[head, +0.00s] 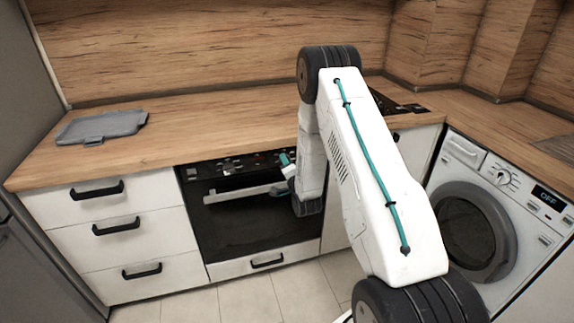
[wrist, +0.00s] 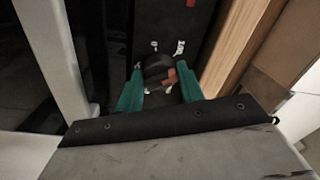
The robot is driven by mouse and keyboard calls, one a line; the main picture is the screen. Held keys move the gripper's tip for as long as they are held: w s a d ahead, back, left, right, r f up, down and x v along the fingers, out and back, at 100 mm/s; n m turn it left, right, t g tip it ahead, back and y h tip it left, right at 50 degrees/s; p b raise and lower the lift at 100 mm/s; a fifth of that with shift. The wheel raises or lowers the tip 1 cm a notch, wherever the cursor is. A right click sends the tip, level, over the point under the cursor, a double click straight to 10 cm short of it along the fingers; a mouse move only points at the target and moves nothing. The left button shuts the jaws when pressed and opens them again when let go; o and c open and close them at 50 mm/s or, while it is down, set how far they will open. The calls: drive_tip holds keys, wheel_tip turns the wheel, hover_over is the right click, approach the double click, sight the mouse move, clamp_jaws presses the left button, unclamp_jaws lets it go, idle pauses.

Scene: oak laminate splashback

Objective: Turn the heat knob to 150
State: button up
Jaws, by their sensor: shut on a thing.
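My gripper (wrist: 161,80) has two teal fingers, one on each side of a dark round knob (wrist: 155,66) on the black control panel (wrist: 168,22). It is shut on this knob. A red-orange mark shows on the knob's right side. Small white markings surround the knob, too blurred to read surely. In the head view my gripper (head: 286,162) is at the right part of the oven's (head: 235,235) top panel, and the held knob is hidden there.
The oven's handle bar (head: 236,193) runs just below the panel. The wooden worktop (head: 200,127) edge is just above it. A grey board (head: 103,126) lies on the worktop at left. A washing machine (head: 500,200) stands at right.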

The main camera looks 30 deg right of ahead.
drive_tip(key=m, duration=0.7)
drive_tip(key=shift+s+h, duration=0.1)
drive_tip(key=shift+h, duration=0.2)
drive_tip(key=shift+f, duration=0.1)
idle(0.3)
drive_tip(key=o, duration=1)
drive_tip(key=shift+c, duration=0.2)
drive_tip(key=v, duration=0.7)
drive_tip(key=shift+s, duration=0.35)
drive_tip(key=shift+a, duration=0.15)
